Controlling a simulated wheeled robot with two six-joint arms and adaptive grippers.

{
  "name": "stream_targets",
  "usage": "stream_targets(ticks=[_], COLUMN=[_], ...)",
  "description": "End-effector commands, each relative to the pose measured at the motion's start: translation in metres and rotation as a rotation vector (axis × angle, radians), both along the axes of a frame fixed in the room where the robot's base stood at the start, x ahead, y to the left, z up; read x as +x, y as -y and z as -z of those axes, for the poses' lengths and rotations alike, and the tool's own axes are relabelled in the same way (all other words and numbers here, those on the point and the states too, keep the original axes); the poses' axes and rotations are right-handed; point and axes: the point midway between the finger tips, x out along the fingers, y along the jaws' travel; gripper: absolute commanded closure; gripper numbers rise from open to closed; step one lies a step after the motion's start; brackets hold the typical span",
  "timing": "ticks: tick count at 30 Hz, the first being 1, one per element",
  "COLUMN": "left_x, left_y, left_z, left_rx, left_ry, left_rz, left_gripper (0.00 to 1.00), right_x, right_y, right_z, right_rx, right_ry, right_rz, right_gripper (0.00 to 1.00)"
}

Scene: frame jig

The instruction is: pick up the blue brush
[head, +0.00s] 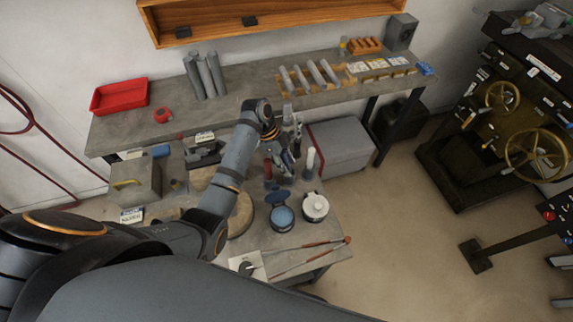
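My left gripper (290,138) is above the near bench, pointing down over a cluster of upright tools (284,168). The cluster has red, dark and bluish parts. A blue brush cannot be told apart for sure in it, as the gripper and wrist cover part of the cluster. The gripper's fingers are too small and overlapped to show whether they are open or shut, or hold anything. My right gripper is not in view.
An open blue pot (283,217) and a white lidded pot (315,207) stand in front of the tools. Long thin brushes (305,247) lie near the bench's front edge. A grey cabinet (342,147) stands behind. A red tray (119,96) sits on the back bench.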

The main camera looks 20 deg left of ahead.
Motion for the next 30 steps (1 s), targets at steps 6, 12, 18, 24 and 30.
stream_targets(ticks=[6, 12, 18, 24, 30], left_x=[0.000, 0.000, 0.001, 0.002, 0.005], left_y=[0.000, 0.000, -0.001, -0.005, -0.014], left_z=[0.000, -0.001, -0.002, -0.019, -0.057], left_rx=[0.000, 0.000, 0.000, 0.000, 0.001], left_ry=[0.000, 0.001, 0.001, 0.005, 0.007], left_rz=[0.000, 0.000, 0.000, -0.001, -0.002], left_gripper=[0.93, 1.00, 1.00, 1.00, 1.00], right_x=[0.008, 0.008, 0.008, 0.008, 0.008], right_y=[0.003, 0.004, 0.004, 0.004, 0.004], right_z=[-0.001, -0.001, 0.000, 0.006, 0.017], right_rx=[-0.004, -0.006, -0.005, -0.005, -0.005], right_ry=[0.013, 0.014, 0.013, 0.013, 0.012], right_rz=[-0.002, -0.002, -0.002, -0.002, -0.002], right_gripper=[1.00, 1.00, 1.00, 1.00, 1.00])
